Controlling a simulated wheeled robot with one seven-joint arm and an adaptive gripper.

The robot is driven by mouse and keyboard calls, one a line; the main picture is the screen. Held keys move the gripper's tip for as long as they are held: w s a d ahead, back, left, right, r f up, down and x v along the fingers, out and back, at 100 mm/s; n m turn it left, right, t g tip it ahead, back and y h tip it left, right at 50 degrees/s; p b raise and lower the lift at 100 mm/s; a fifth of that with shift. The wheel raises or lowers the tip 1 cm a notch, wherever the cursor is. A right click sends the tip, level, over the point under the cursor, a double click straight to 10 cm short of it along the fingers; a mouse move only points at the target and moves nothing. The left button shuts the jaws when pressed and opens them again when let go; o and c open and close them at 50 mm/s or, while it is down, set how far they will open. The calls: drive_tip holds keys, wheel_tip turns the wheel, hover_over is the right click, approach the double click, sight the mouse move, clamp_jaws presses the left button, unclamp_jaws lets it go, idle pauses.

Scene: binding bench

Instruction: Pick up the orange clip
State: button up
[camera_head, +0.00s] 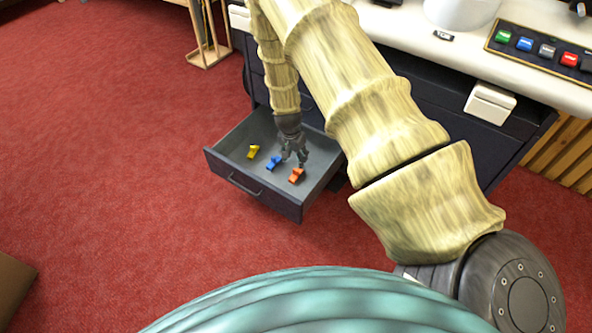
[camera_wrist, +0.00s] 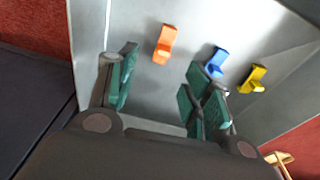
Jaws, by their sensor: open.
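The orange clip (camera_head: 296,175) lies on the floor of an open grey drawer (camera_head: 322,157), the rightmost of three clips in the head view. In the wrist view the orange clip (camera_wrist: 165,44) lies ahead of my gripper (camera_wrist: 158,92), roughly between the lines of its two fingers and apart from them. My gripper (camera_head: 293,158) is open and empty, reaching down over the drawer in the head view. The blue clip (camera_head: 274,162) is beside my fingers there; it also shows in the wrist view (camera_wrist: 214,62), just beyond the right finger.
A yellow clip (camera_head: 253,151) lies farther left in the drawer; the wrist view shows it at the right (camera_wrist: 252,79). The drawer's walls surround the clips. A white worktop (camera_head: 405,25) with a panel of coloured buttons (camera_head: 540,50) stands above. Red carpet is open to the left.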

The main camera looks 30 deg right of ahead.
sight(296, 170)
drive_tip(key=f, duration=0.2)
drive_tip(key=f+b, duration=0.1)
drive_tip(key=f, duration=0.1)
drive_tip(key=w+d+f+b, duration=0.1)
drive_tip(key=shift+w+d+f, duration=0.1)
drive_tip(key=shift+f, duration=0.3)
drive_tip(key=shift+w+d+f+b, duration=0.1)
drive_tip(key=shift+f+b, duration=0.75)
drive_tip(key=shift+f, duration=0.5)
drive_tip(key=shift+d+f+b, duration=0.1)
drive_tip(key=shift+f+b, duration=0.75)
drive_tip(key=shift+f, duration=0.45)
drive_tip(key=shift+r, duration=0.1)
drive_tip(key=c, duration=1.1)
